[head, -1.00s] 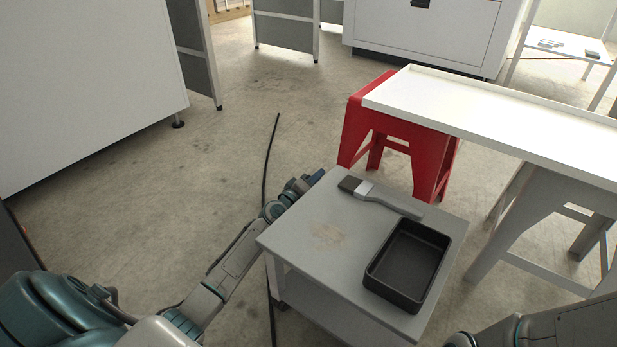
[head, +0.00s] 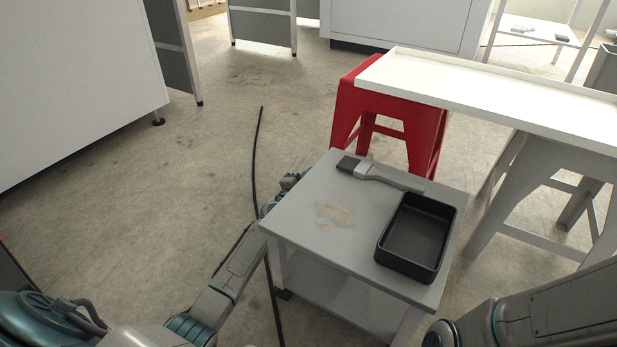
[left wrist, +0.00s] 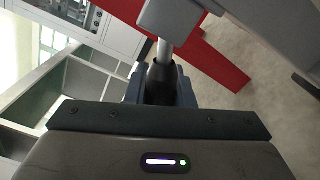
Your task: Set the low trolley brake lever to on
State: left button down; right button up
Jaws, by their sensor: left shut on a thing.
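The low grey trolley (head: 300,215) stands in front of me, with a lower shelf and a dark caster. My left gripper (head: 290,182) is at its far left side, mostly hidden by the top. In the left wrist view, the brake lever shows as a metal rod with a dark grip (left wrist: 161,75), running up to a grey block (left wrist: 170,18). My left gripper (left wrist: 160,88) is shut around the dark grip. The lever's on and off marks are not visible. My right arm is at the lower right; its gripper is out of view.
A brush (head: 375,174) and a black tray (head: 417,238) lie on the trolley top. A red stool (head: 390,110) and a white bench (head: 490,98) stand behind it.

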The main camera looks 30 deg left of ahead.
pick_arm(q)
jog(key=shift+d+f+n, duration=0.15)
jog(key=shift+f+n, duration=0.3)
jog(key=shift+n, duration=0.25)
jog(key=c, duration=1.3)
grip_release()
jog(key=shift+o, duration=0.2)
jog(key=shift+s, duration=0.1)
jog(key=s+p, duration=0.1)
jog(key=s, duration=0.9)
jog(key=shift+s+a+p, duration=0.35)
